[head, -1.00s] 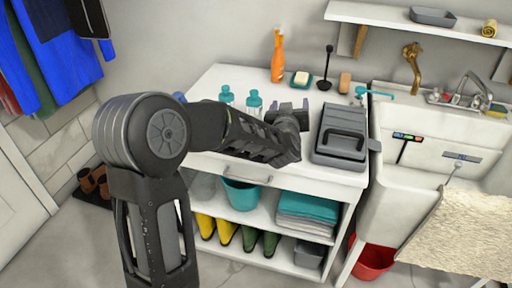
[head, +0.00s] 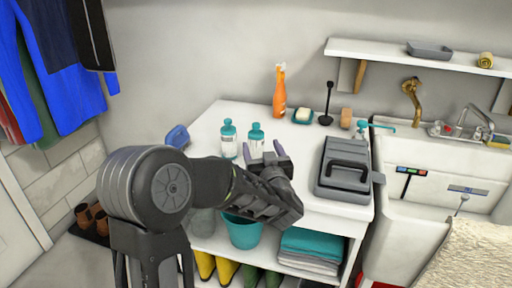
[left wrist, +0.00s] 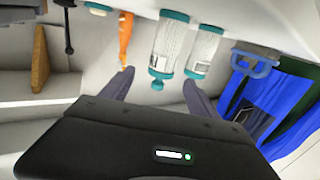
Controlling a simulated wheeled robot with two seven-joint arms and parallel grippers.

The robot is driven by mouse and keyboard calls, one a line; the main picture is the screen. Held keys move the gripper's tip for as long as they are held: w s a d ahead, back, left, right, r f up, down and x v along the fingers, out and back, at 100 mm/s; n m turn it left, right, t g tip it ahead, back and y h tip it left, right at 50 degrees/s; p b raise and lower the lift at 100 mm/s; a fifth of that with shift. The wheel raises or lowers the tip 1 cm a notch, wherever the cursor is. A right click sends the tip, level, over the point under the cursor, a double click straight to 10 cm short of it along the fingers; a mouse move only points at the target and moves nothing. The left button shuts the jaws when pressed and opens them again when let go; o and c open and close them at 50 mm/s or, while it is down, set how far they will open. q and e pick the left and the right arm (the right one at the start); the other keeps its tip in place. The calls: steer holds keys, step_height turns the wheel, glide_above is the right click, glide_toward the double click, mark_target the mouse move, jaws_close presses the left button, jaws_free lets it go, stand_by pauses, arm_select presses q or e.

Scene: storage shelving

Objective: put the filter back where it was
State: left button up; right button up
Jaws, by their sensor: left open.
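No object is plainly recognisable as the filter. A grey box-shaped piece with a raised handle (head: 345,168) lies on the right end of the white counter (head: 208,125). A blue piece with a loop handle (head: 178,137) is at the counter's left; it also shows in the left wrist view (left wrist: 255,64). My left gripper (head: 263,150) is open and empty, left of the grey piece and close to two clear bottles with teal caps (head: 228,140). In the left wrist view the bottles (left wrist: 170,45) appear beyond and between its fingertips (left wrist: 157,77). My right gripper is out of view.
An orange spray bottle (head: 280,95), a soap dish (head: 303,116), a black plunger-like tool (head: 327,118) and a sponge (head: 346,118) line the counter's back. A sink (head: 440,160) stands right. A teal bucket (head: 243,232) and folded towels (head: 312,245) are on the shelf below.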

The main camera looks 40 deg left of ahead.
mark_target(258, 138)
arm_select(q)
steer(key=shift+x, duration=1.15)
steer(key=shift+b+x, duration=0.4)
steer(key=shift+x, duration=2.2)
steer(key=shift+s+a+r, duration=0.1)
steer(key=shift+r, duration=0.1)
jaws_close()
steer(key=shift+r, duration=0.15)
step_height(258, 138, up, 10)
steer(key=p, duration=0.3)
